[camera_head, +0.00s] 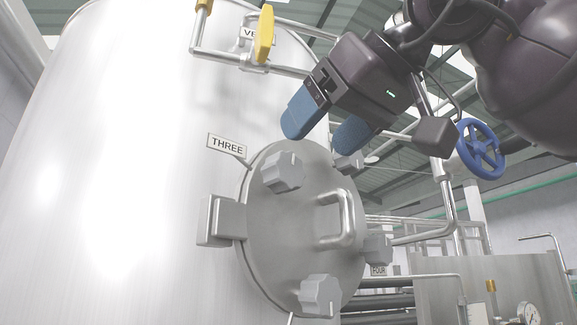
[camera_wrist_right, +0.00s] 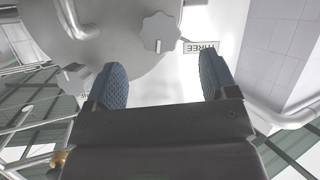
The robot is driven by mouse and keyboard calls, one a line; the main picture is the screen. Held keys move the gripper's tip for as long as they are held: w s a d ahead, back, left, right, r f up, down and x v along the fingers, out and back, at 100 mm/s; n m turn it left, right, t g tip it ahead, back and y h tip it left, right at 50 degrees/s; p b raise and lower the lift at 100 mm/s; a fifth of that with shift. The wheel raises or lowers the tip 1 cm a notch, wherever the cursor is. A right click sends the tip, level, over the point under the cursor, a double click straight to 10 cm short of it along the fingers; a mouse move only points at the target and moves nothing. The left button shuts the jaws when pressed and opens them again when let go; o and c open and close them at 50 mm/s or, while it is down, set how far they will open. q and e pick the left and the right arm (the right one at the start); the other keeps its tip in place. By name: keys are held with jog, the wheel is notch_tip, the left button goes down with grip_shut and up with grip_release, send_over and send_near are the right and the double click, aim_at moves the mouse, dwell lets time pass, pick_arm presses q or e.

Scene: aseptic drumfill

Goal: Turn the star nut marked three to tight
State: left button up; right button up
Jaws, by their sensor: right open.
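The star nut marked three (camera_head: 283,172) is a grey lobed knob at the upper left of the round manway cover (camera_head: 290,225). The THREE label (camera_head: 227,146) stands at its left. My right gripper (camera_head: 318,135) is open and empty, above and a little right of this nut in the head view, apart from it. In the right wrist view the same nut (camera_wrist_right: 160,32) lies ahead between the open blue fingertips (camera_wrist_right: 163,78), beside the upside-down THREE label (camera_wrist_right: 201,47). My left gripper is not in view.
Other star nuts sit at the cover's bottom (camera_head: 321,295), right edge (camera_head: 377,249) and upper right (camera_head: 348,162). A bar handle (camera_head: 337,222) projects from the cover. A yellow valve lever (camera_head: 264,35) on piping and a blue handwheel (camera_head: 481,149) flank my right arm.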

aim_at(292, 164)
jog(key=x, duration=0.7)
jog(key=c, duration=0.9)
